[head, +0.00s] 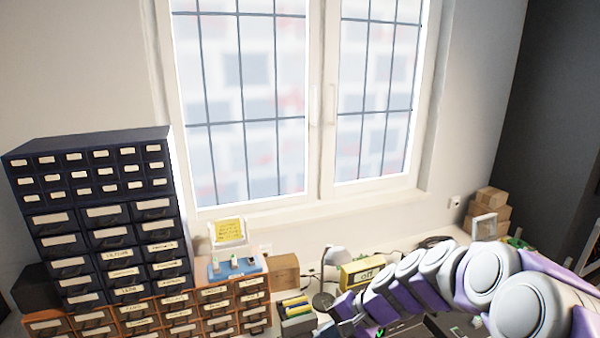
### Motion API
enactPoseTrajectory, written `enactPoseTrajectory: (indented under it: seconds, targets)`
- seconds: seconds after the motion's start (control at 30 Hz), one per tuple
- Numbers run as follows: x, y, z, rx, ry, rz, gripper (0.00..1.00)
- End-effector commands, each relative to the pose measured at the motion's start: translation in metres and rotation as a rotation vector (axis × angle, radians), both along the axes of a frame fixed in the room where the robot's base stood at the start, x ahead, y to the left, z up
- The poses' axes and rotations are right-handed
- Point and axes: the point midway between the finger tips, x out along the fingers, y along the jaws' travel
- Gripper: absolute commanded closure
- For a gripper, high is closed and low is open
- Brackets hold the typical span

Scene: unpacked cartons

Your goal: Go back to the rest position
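My arm reaches in from the lower right corner and stretches left across the bench, in white and purple segments. Its far end, with my gripper (346,312), is low in the head view near the bottom edge, right of the desk lamp. The fingers are small and partly cut off there, so I cannot tell whether they are open or shut. I see no object clearly held.
A dark drawer cabinet (98,205) stands left above orange drawers (180,312). A lamp (324,299), a yellow device (362,271) and a carton (284,271) stand along the bench. Small boxes (488,205) are stacked at the right, beyond the window (322,100).

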Motion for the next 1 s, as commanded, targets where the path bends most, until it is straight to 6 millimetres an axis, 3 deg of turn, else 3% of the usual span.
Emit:
enactPoseTrajectory:
  seconds: [0.13, 0.33, 0.7, 0.83, 1.0]
  targets:
    - [-0.058, 0.011, 0.018, -0.103, -0.022, 0.157, 1.00]
    - [-0.135, 0.005, 0.029, -0.257, -0.028, 0.340, 1.00]
    - [-0.263, -0.049, 0.032, -0.558, 0.016, 0.563, 1.00]
    - [-0.294, -0.069, 0.031, -0.631, 0.041, 0.598, 1.00]
    - [-0.313, -0.082, 0.030, -0.678, 0.061, 0.617, 1.00]
